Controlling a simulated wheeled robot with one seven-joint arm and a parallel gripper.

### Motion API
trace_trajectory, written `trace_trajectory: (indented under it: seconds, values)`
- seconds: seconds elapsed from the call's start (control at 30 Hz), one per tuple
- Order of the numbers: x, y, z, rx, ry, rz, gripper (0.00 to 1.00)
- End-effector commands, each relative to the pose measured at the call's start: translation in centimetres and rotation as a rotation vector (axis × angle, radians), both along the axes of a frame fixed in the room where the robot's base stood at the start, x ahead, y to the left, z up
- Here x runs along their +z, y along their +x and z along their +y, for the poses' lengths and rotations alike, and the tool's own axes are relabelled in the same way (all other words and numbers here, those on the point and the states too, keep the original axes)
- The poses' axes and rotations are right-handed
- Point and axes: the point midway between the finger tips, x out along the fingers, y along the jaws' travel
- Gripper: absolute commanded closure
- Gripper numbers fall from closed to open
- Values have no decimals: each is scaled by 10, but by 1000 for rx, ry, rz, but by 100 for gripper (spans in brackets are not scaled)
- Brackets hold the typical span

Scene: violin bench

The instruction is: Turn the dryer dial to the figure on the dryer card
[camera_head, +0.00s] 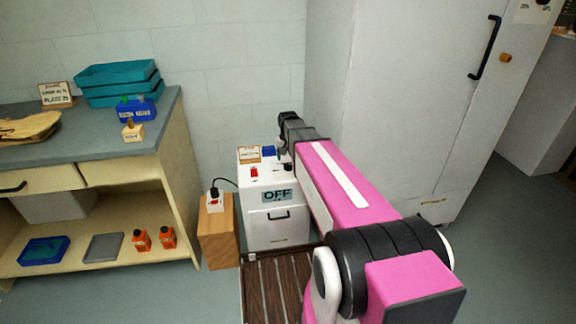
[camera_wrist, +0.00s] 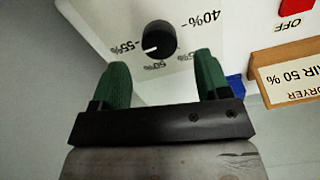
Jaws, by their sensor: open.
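The dryer (camera_head: 270,208) is a white box with a sign reading OFF. Its black round dial (camera_wrist: 158,38) is in the wrist view, on a white face with percent marks; the numbers are upside down. Its white pointer line appears to face the 55% mark, though this is hard to read exactly. The dryer card (camera_wrist: 290,78), in a wooden frame, reads AIR 50 %; it also stands on the dryer top in the head view (camera_head: 249,154). My gripper (camera_wrist: 161,60) is open, its green fingers on either side of and just short of the dial.
A red OFF switch (camera_wrist: 296,12) and a blue block (camera_wrist: 236,86) are near the card. A wooden block (camera_head: 217,235) with a white plug box stands left of the dryer. A workbench (camera_head: 100,140) is at left, a tall grey cabinet (camera_head: 400,90) at right.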

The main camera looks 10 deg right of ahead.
Motion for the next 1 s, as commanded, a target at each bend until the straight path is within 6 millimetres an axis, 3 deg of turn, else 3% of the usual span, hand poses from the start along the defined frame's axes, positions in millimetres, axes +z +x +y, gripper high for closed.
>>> trace_trajectory:
  seconds: [0.3,0.73,0.77,0.9,1.0]
  values:
    - [-40,0,0,0,0,1,31]
    - [-48,0,0,0,0,0,31]
    - [-48,0,0,0,0,0,37]
    - [-48,0,0,0,0,0,80]
    - [-48,0,0,1,0,0,80]
